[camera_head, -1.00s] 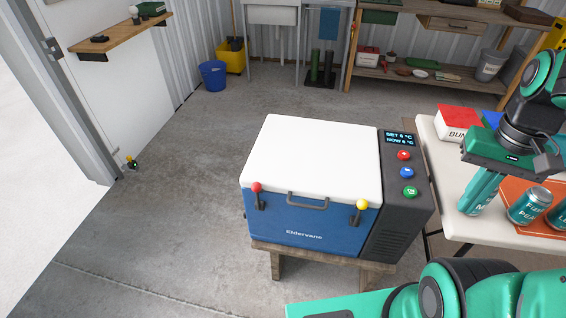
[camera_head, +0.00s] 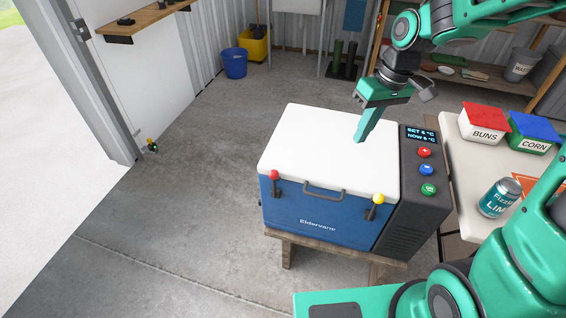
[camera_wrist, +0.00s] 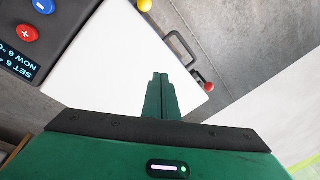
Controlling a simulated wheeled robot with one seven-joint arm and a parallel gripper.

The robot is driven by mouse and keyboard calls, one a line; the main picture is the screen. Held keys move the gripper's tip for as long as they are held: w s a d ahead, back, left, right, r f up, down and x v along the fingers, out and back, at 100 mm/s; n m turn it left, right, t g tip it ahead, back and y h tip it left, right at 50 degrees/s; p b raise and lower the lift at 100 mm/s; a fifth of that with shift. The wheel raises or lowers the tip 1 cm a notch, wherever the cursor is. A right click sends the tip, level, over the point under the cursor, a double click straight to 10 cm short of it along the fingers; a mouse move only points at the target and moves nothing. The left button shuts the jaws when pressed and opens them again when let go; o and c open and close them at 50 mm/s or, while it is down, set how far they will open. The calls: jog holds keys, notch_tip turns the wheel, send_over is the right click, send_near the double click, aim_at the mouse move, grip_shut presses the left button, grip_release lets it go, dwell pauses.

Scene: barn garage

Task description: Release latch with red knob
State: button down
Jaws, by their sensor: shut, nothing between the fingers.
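A blue cooler (camera_head: 318,213) with a white lid (camera_head: 315,150) stands on a wooden stand. The latch with the red knob (camera_head: 273,175) is on the left of its front face, its knob up by the lid's edge. The red knob also shows in the wrist view (camera_wrist: 209,87). A second latch with a yellow knob (camera_head: 379,199) is on the right of the front. A dark handle (camera_head: 324,191) sits between them. My gripper (camera_head: 359,138) is shut and empty above the right part of the lid, apart from both latches. Its closed fingers (camera_wrist: 160,80) point over the lid in the wrist view.
A control panel (camera_head: 424,170) with colored buttons is on the cooler's right. A white table (camera_head: 478,165) at right holds a buns box (camera_head: 483,126), a corn box (camera_head: 533,134) and a can (camera_head: 499,198).

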jog(key=w+a+f+n, duration=0.1)
jog(key=w+a, duration=0.1)
jog(key=a, duration=0.3)
jog(key=w+a+f+n+y, duration=0.1)
jog(key=a+f+n, duration=0.1)
jog(key=a, duration=0.4)
jog(key=shift+w+a+g+y, duration=0.3)
jog(key=shift+w, duration=0.1)
jog(key=x, duration=1)
jog(key=shift+s+a+f+n, duration=0.1)
jog(key=shift+s+a+n, duration=0.05)
jog(key=shift+a, duration=0.45)
jog(key=shift+s+a+f+n, duration=0.1)
jog(key=shift+s+a+n, duration=0.05)
jog(key=shift+a, duration=0.4)
jog(key=shift+s+a+f, duration=0.1)
jog(key=shift+a+f, duration=0.05)
jog(key=shift+a, duration=0.6)
